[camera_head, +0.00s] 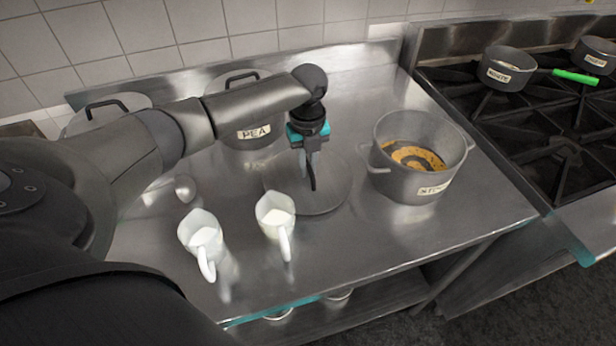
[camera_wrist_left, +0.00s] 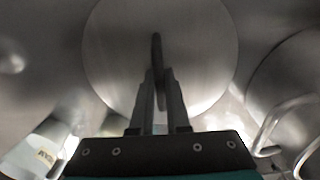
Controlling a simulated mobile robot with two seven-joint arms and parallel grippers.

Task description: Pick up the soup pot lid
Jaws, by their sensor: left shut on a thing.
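A round grey metal lid (camera_head: 325,198) is at the middle of the steel counter, right of the white jugs. Its dark upright handle (camera_head: 311,182) is between the fingers of my left gripper (camera_head: 311,160), which is shut on it from above. In the left wrist view the lid (camera_wrist_left: 200,60) fills the top middle and the handle (camera_wrist_left: 157,55) runs between the fingertips (camera_wrist_left: 158,85). I cannot tell whether the lid touches the counter. An open grey pot (camera_head: 400,185) with orange and dark contents stands right of the lid. My right gripper is not in view.
Two white jugs (camera_head: 203,242) (camera_head: 275,215) stand in front. A lidded pot labelled PEA (camera_head: 253,133) stands behind my left arm, with another lidded pot (camera_head: 108,110) to its left. The stove (camera_head: 560,150) holds small pans (camera_head: 507,70). The counter's front right is clear.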

